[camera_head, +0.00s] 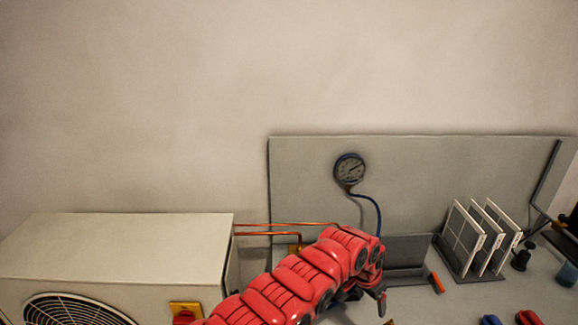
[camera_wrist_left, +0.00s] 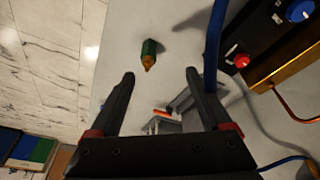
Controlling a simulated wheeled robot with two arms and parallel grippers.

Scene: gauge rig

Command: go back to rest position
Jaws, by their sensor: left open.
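My left arm (camera_head: 300,280), red and segmented, reaches in from the bottom of the head view. Its left gripper (camera_head: 380,300) is low in front of the grey back panel, partly hidden by the wrist. In the left wrist view the left gripper (camera_wrist_left: 160,75) has its two dark fingers wide apart, with nothing held between them. A green bottle with an orange tip (camera_wrist_left: 149,52) lies beyond the fingertips, apart from them. My right gripper cannot be made out.
A pale outdoor unit (camera_head: 115,245) stands at left, with copper pipes (camera_head: 285,225) running right. A round gauge (camera_head: 349,169) with a blue hose is on the back panel (camera_head: 450,165). White-framed panels (camera_head: 480,240) stand in a rack. Blue (camera_wrist_left: 300,11) and red knobs (camera_wrist_left: 242,61) sit close right of the fingers.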

